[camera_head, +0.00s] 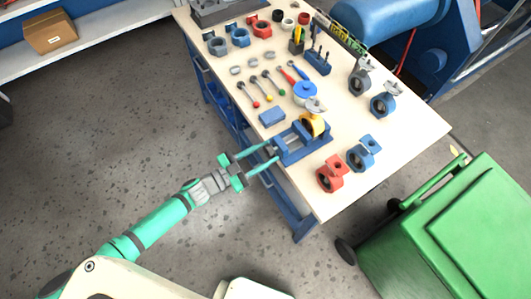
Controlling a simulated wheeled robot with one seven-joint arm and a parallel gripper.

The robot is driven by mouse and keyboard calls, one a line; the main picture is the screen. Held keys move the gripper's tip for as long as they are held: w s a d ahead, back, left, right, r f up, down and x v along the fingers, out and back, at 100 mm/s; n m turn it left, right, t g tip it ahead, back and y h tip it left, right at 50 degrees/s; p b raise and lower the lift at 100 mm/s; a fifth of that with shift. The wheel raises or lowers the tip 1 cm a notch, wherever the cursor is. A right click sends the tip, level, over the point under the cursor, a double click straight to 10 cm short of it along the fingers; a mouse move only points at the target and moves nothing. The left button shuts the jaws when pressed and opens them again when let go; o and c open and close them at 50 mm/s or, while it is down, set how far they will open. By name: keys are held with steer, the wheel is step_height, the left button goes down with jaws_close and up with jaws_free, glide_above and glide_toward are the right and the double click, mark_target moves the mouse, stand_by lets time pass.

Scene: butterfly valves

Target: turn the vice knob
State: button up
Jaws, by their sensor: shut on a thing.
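The blue vice (292,152) sits on the near edge of the pale workbench, with a yellow-ringed valve part (313,125) at its jaws. The vice knob (272,150) is a small dark piece at its left end, over the bench edge. It is partly hidden by my fingers. My gripper (271,156), green with two long fingers, reaches in from the lower left. Its fingertips are at the knob, one on each side, and shut on it. The exact contact is too small to see.
The workbench (339,187) also holds red and blue valve bodies (331,174), a blue block (272,116) and several tools. A green bin (440,235) stands at the lower right. A shelf with a cardboard box (50,32) is at the upper left. The floor left of the bench is clear.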

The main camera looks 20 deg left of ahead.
steer(key=shift+m, duration=0.5)
steer(key=o, duration=1.1)
steer(key=shift+v, duration=5.4)
